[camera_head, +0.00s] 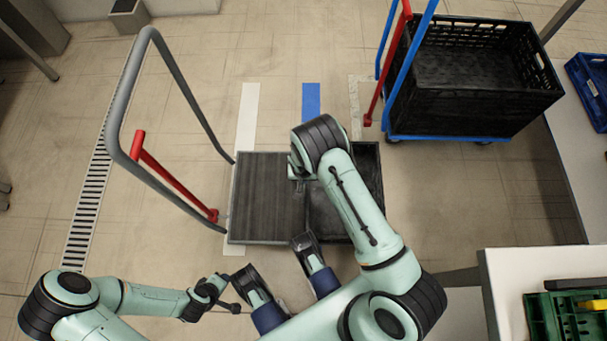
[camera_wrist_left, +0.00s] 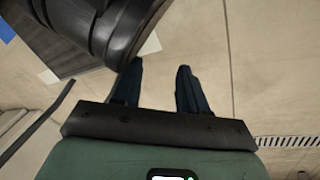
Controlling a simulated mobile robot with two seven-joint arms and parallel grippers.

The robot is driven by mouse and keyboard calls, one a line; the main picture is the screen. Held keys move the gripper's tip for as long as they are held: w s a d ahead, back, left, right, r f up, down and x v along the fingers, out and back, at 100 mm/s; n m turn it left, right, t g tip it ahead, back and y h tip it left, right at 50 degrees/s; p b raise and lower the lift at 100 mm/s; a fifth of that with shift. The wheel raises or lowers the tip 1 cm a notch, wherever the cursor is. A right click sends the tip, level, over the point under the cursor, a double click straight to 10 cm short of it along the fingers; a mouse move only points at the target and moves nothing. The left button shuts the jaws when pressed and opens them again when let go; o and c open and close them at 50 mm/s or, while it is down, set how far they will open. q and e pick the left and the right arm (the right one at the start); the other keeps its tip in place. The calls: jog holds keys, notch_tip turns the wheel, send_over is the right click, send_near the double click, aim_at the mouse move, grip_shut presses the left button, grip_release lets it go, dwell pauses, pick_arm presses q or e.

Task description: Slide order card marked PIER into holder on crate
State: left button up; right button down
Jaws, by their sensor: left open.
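No card marked PIER and no card holder can be made out. A dark green crate (camera_head: 535,312) with a black and a yellow item at its top is cut off at the lower right of the head view. A large black crate (camera_head: 485,103) stands on a blue trolley at the upper right. My left gripper (camera_head: 232,292) is low at the left, far from both crates. In the left wrist view its two dark fingers (camera_wrist_left: 158,90) are apart with nothing between them. My right arm reaches over the middle; its gripper is hidden.
A flat trolley (camera_head: 262,218) with a grey handle stands in the middle, partly under my right arm. The green crate is on a pale table (camera_head: 545,262). A blue crate (camera_head: 590,85) is at the right edge. Open floor (camera_head: 60,190) lies to the left.

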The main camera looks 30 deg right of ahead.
pick_arm(q)
jog(key=shift+g, duration=0.9)
jog(key=shift+s+a+f+b, duration=0.2)
jog(key=shift+s+f+b, duration=0.35)
jog(key=shift+s+f, duration=0.45)
jog(key=shift+s+a+f+b, duration=0.15)
jog(key=shift+s+f+b, duration=0.35)
jog(key=shift+s+f, duration=0.5)
pick_arm(e)
jog(key=shift+f, duration=1.6)
pick_arm(q)
jog(key=shift+s+r, duration=0.2)
pick_arm(e)
jog(key=c, duration=1.3)
grip_release()
pick_arm(q)
jog(key=w+d+r+t+p, duration=0.2)
jog(key=w+r+p, duration=0.2)
jog(key=r, duration=0.3)
jog(key=shift+w+p, duration=0.3)
jog(key=shift+w, duration=0.6)
pick_arm(e)
notch_tip(320, 180, up, 13)
jog(key=a, duration=0.1)
jog(key=shift+s+r, duration=0.2)
jog(key=shift+s, duration=0.25)
pick_arm(q)
jog(key=shift+a+r, duration=0.1)
